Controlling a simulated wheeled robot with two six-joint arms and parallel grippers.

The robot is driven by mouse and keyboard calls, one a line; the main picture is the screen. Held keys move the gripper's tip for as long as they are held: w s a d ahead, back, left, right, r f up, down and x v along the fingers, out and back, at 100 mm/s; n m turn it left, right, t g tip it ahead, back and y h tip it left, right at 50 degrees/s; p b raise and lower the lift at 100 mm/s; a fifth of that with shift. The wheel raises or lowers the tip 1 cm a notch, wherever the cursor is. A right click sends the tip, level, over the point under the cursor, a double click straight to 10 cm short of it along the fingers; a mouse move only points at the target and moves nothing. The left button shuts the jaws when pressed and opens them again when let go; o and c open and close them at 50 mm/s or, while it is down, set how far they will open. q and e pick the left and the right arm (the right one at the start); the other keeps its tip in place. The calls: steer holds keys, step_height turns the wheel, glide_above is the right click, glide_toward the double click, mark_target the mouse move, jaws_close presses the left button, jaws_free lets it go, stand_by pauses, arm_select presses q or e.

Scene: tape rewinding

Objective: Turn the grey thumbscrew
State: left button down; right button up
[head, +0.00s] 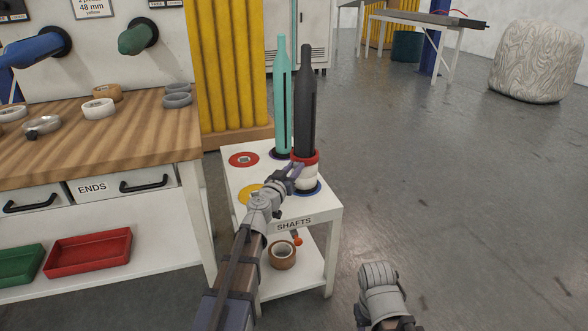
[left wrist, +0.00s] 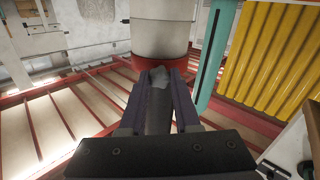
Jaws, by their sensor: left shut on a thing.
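My left gripper (head: 295,172) reaches over the small white SHAFTS stand to the lower part of the upright dark shaft (head: 306,105). In the left wrist view its fingers are shut on a small grey piece, the grey thumbscrew (left wrist: 158,78), just in front of the white and red rolls at the shaft's foot. The red roll (head: 305,157) sits above the white roll (head: 309,178); both are around the dark shaft. The fingers hide most of the thumbscrew, and its turn angle cannot be told. Of my right arm only a grey wrist part shows at the lower edge of the head view.
A teal shaft (head: 283,95) stands close behind the dark one. The stand (head: 240,172) has red, yellow and blue ring markers, with a brown roll (head: 282,255) on its lower shelf. A wooden bench (head: 150,140) with tape rolls is at left.

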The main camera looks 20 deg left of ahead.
arm_select(q)
steer(key=shift+m, duration=0.4)
steer(key=c, duration=0.6)
jaws_free()
steer(key=shift+s, duration=0.1)
steer(key=s+a, duration=0.1)
steer(key=s, duration=0.6)
steer(key=shift+s, duration=0.3)
